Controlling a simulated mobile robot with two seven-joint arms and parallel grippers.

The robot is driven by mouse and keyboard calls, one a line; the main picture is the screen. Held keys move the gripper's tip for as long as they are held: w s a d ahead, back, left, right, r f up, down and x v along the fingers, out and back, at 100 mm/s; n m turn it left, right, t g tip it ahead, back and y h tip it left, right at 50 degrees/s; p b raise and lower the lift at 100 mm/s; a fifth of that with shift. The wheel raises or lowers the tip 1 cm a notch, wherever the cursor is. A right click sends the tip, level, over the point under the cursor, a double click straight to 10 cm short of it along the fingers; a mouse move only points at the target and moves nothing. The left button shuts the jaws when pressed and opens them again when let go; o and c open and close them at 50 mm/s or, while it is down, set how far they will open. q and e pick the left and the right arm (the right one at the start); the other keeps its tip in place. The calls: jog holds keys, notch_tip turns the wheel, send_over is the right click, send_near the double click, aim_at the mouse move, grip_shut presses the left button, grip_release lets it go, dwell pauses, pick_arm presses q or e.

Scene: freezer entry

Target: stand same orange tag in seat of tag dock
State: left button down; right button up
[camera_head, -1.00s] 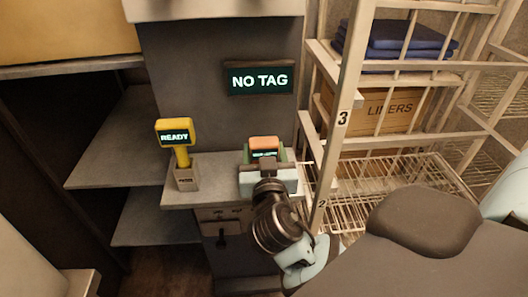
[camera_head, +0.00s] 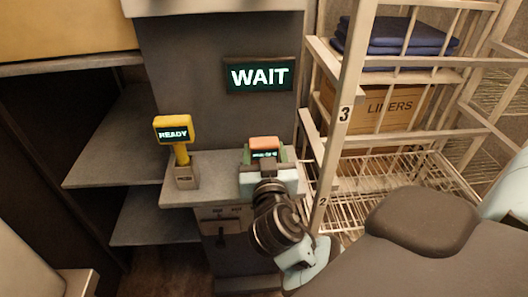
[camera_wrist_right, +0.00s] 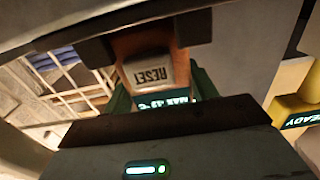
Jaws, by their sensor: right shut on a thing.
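The orange tag (camera_head: 264,142) stands upright at the green tag dock (camera_head: 282,154) on the grey ledge. In the right wrist view the tag (camera_wrist_right: 133,43) carries a pale label reading RESET, upside down. My right gripper (camera_head: 266,163) is shut on the tag, its dark fingers at either side. The green dock (camera_wrist_right: 204,84) shows just behind the tag, with a small lit display partly hidden. The tag's lower end is hidden, so I cannot tell how deep it sits. My left gripper is not in view.
A wall display (camera_head: 259,75) above the dock reads WAIT. A yellow handheld unit (camera_head: 173,131) reading READY stands in a grey holder (camera_head: 186,178) left of the dock. A wire rack (camera_head: 345,115) with a LINERS box (camera_head: 390,108) stands close on the right.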

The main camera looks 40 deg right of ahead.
jog(key=o, duration=0.9)
jog(key=shift+o, duration=0.2)
jog(key=shift+s+a+f, duration=0.1)
jog(key=shift+s+a, duration=0.15)
jog(key=b+v, duration=0.1)
jog(key=v, duration=0.6)
jog(key=shift+b, duration=0.35)
jog(key=shift+s, duration=0.2)
